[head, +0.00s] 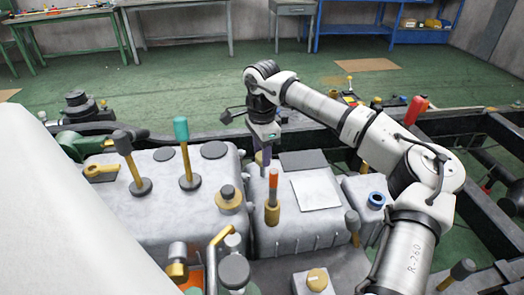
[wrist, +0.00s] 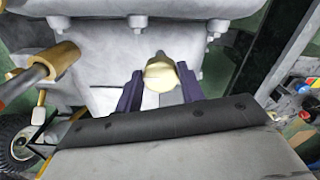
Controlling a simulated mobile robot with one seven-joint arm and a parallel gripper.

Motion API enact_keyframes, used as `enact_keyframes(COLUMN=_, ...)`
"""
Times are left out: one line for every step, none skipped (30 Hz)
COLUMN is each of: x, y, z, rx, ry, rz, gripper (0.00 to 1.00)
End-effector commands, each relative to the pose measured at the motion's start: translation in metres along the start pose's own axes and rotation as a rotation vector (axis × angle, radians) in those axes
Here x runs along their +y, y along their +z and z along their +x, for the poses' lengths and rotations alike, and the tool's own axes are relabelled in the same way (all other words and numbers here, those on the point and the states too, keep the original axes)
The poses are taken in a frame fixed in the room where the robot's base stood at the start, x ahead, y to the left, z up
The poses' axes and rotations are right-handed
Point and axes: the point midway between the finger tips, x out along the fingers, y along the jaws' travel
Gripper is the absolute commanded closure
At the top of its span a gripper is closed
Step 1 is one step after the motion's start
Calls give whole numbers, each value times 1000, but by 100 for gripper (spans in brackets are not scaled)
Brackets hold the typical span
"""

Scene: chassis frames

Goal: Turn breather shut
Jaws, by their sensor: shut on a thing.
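A small pale yellow rounded cap, which I take to be the breather (wrist: 160,75), sits between the two dark purple fingers of my gripper (wrist: 159,70) in the wrist view. The fingers are shut on its sides. In the head view my gripper (head: 262,158) points down at the far side of the grey housing (head: 270,232). The breather cannot be made out there; the fingers and housing hide it. Its turn angle cannot be told.
An orange-tipped lever (head: 273,195) stands close in front of my gripper. A teal-knobbed lever (head: 184,150) and a black-knobbed lever (head: 128,160) rise to the left. A blue ring fitting (head: 376,199) lies right, near my arm. Dark frame rails border the housing.

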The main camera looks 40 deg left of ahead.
Motion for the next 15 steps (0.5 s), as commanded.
enact_keyframes(x=0, y=0, z=0, rx=0, ry=1, rz=1, gripper=84)
enact_keyframes(x=0, y=0, z=0, rx=0, ry=1, rz=2, gripper=84)
enact_keyframes(x=0, y=0, z=0, rx=0, ry=1, rz=4, gripper=84)
enact_keyframes(x=0, y=0, z=0, rx=0, ry=1, rz=7, gripper=84)
enact_keyframes(x=0, y=0, z=0, rx=0, ry=1, rz=11, gripper=84)
enact_keyframes(x=0, y=0, z=0, rx=1, ry=1, rz=19, gripper=84)
enact_keyframes(x=0, y=0, z=0, rx=1, ry=1, rz=26, gripper=84)
enact_keyframes(x=0, y=0, z=0, rx=1, ry=1, rz=36, gripper=84)
enact_keyframes(x=0, y=0, z=0, rx=1, ry=1, rz=51, gripper=84)
enact_keyframes(x=0, y=0, z=0, rx=1, ry=1, rz=63, gripper=84)
enact_keyframes(x=0, y=0, z=0, rx=1, ry=1, rz=79, gripper=84)
enact_keyframes(x=0, y=0, z=1, rx=1, ry=2, rz=100, gripper=84)
enact_keyframes(x=0, y=-1, z=1, rx=1, ry=2, rz=120, gripper=84)
enact_keyframes(x=0, y=-1, z=1, rx=1, ry=2, rz=140, gripper=84)
enact_keyframes(x=0, y=-1, z=1, rx=2, ry=2, rz=169, gripper=84)
